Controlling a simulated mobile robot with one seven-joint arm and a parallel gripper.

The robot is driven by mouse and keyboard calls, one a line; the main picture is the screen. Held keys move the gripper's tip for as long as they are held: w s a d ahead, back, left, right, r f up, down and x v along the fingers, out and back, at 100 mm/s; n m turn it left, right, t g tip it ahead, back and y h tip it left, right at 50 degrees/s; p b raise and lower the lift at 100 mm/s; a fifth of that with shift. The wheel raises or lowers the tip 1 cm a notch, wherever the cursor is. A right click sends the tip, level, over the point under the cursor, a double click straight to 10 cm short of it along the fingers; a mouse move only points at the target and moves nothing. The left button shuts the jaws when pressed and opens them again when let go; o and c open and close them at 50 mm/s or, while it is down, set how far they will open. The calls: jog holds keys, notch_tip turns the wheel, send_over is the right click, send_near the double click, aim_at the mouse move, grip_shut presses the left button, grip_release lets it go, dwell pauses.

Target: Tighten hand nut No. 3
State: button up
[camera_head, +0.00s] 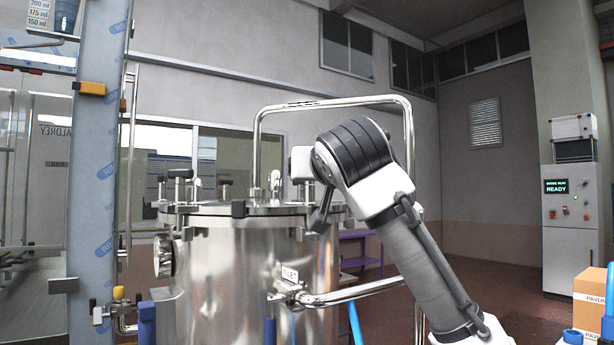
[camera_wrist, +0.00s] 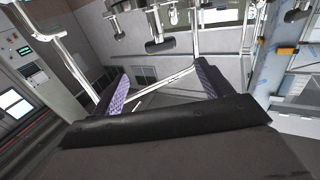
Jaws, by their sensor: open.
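A steel tank (camera_head: 240,270) stands in the middle of the head view, with hand nuts around its lid (camera_head: 265,210). A black-topped hand nut (camera_head: 180,174) stands upright at the lid's left. Another nut (camera_head: 275,180) is near the lid's middle. I cannot tell which one is No. 3. My gripper (camera_head: 320,212) is at the lid's right side, partly hidden by my arm. In the wrist view, my gripper (camera_wrist: 160,80) is open, with purple pads apart and nothing between them. A dark knob (camera_wrist: 160,46) shows beyond the fingertips, apart from them.
A bent steel rail (camera_head: 335,102) arches over the tank behind my arm. A blue-filmed column (camera_head: 98,150) stands at left. A steel pipe handle (camera_head: 345,292) juts from the tank front under my arm. A control cabinet (camera_head: 570,230) and cartons (camera_head: 590,285) stand at right.

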jog(key=w+p, duration=0.2)
jog(key=w, duration=0.2)
jog(key=w+a+p, duration=0.1)
jog(key=w, duration=0.3)
jog(key=w+p, duration=0.2)
jog(key=w, duration=0.2)
jog(key=shift+a+r+p, duration=0.2)
jog(key=shift+a+p, duration=0.1)
jog(key=shift+a, duration=0.1)
jog(key=shift+w+f, duration=0.1)
jog(key=shift+w, duration=0.45)
jog(key=c, duration=1)
